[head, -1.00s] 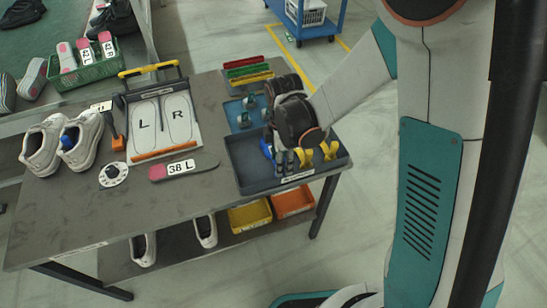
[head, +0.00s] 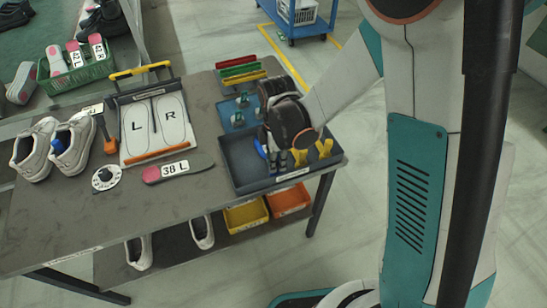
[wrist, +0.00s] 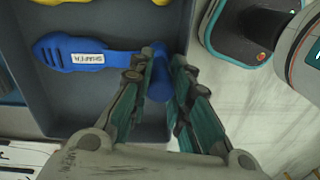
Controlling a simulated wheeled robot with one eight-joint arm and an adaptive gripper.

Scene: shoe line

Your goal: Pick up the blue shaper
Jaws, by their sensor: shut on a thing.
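The blue shaper (wrist: 85,54), with a white label, lies in the dark grey tray (wrist: 22,75) in the wrist view. A blue piece of it (head: 261,149) shows beside my gripper in the head view. The rest of the shaper extends left, still low in the tray. In the head view my gripper (head: 278,156) is down at the tray (head: 239,178), and the wrist hides much of it.
Yellow shapers (head: 325,148) stand close to the right in the tray. White shoes (head: 72,145), a last board (head: 155,128) and a 38 L insole (head: 178,170) are left. The table's front is clear.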

